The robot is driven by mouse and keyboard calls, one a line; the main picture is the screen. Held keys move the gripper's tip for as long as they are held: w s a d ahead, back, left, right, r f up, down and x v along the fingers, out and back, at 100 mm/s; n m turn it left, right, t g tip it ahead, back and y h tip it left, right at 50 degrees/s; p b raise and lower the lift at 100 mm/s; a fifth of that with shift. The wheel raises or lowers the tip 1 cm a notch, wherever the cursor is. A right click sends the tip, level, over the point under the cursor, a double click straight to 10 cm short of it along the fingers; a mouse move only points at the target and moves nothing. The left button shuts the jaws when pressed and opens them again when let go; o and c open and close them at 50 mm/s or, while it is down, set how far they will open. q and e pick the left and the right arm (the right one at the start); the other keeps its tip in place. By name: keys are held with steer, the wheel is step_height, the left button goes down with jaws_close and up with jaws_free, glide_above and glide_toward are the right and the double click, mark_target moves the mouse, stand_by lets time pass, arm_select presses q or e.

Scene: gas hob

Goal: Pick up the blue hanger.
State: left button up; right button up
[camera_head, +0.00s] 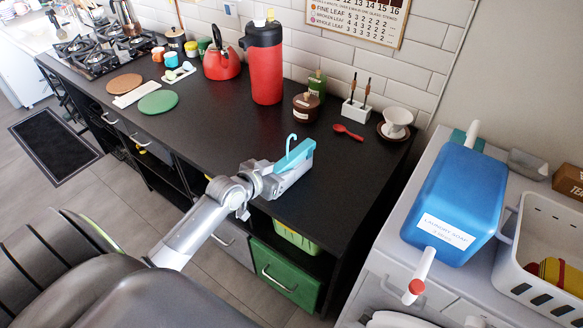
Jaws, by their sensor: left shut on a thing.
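The blue hanger shows as a small light-blue hook (291,139) standing up at the end of my left gripper (298,158). A teal piece lies along the gripper just below the hook; I cannot tell whether it belongs to the hanger or to the gripper. My left gripper is shut on the hanger, over the front part of the dark counter (215,118). The rest of the hanger is hidden or too small to make out. My right gripper is not in view.
A red-and-black flask (265,68), red kettle (221,63) and brown jar (305,107) stand behind the gripper. A red spoon (347,132) and white cup (397,121) are to the right. The counter's middle is clear.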

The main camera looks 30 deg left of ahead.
arm_select(q)
steer(key=shift+c, duration=0.7)
step_height(320, 180, up, 10)
steer(key=shift+p, duration=0.3)
steer(key=s+d+r+m+g+h, duration=0.1)
steer(key=s+d+r+m+h, duration=0.2)
steer(key=s+d, duration=0.9)
steer(key=shift+d+r+m+g+h, duration=0.3)
steer(key=shift+d+r+m+h, duration=0.1)
steer(key=shift+d+r+h, duration=0.15)
